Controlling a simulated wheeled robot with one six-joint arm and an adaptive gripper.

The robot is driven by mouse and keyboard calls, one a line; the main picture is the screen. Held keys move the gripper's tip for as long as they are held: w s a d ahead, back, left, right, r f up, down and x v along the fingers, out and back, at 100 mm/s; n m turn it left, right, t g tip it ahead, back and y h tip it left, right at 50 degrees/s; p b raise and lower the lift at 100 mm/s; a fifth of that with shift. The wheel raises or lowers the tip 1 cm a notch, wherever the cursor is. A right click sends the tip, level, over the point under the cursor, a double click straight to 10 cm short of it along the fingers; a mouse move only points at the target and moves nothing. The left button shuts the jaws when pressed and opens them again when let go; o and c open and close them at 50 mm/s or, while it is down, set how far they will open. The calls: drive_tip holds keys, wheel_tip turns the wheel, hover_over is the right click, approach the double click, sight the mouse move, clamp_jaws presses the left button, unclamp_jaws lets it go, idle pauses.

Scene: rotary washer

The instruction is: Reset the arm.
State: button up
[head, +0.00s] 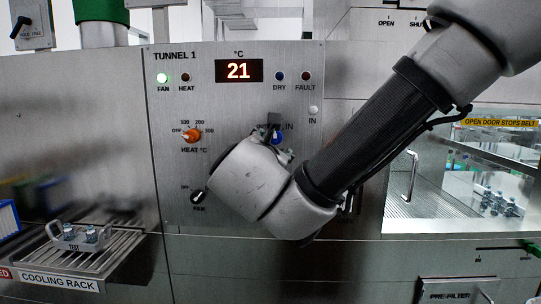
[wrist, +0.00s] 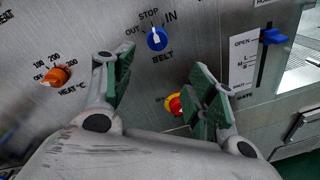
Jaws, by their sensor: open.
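My gripper (wrist: 163,88) is open and empty in front of the control panel (head: 171,90). In the wrist view its two green-padded fingers stand apart, with the blue belt knob (wrist: 157,39) beyond and above the gap. The knob's white pointer is up, toward STOP. A red and yellow button (wrist: 175,105) shows beside the right finger, partly covered by it. In the head view my bent arm covers the panel's lower right, and only bits of the gripper show beside the wrist.
The orange heat knob (head: 192,136) and black fan knob (head: 198,196) are left of my wrist. The display (head: 239,71) reads 21; the green FAN lamp (head: 162,78) is lit. A blue gate handle (wrist: 273,36) sits by OPEN. A small rack (head: 80,238) stands on the cooling rack (head: 124,245).

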drive_tip(key=s+d+f+m+g+h, duration=0.25)
drive_tip(key=d+f+m+g, duration=0.35)
drive_tip(key=d, duration=0.5)
drive_tip(key=s+d+f+m+g+h, duration=0.1)
drive_tip(key=s+d+f+m+g, duration=0.2)
drive_tip(key=d+f+m+g, duration=0.6)
drive_tip(key=s+d+r+m+t+y, duration=0.1)
drive_tip(key=s+d+r+m+y, duration=0.1)
drive_tip(key=s+d+m, duration=0.4)
drive_tip(key=s+d+r+m+t+y, duration=0.1)
drive_tip(key=s+d+m+y, duration=0.2)
drive_tip(key=s+d+m, duration=0.4)
drive_tip(key=shift+d+r, duration=0.35)
drive_tip(key=shift+d, duration=2.25)
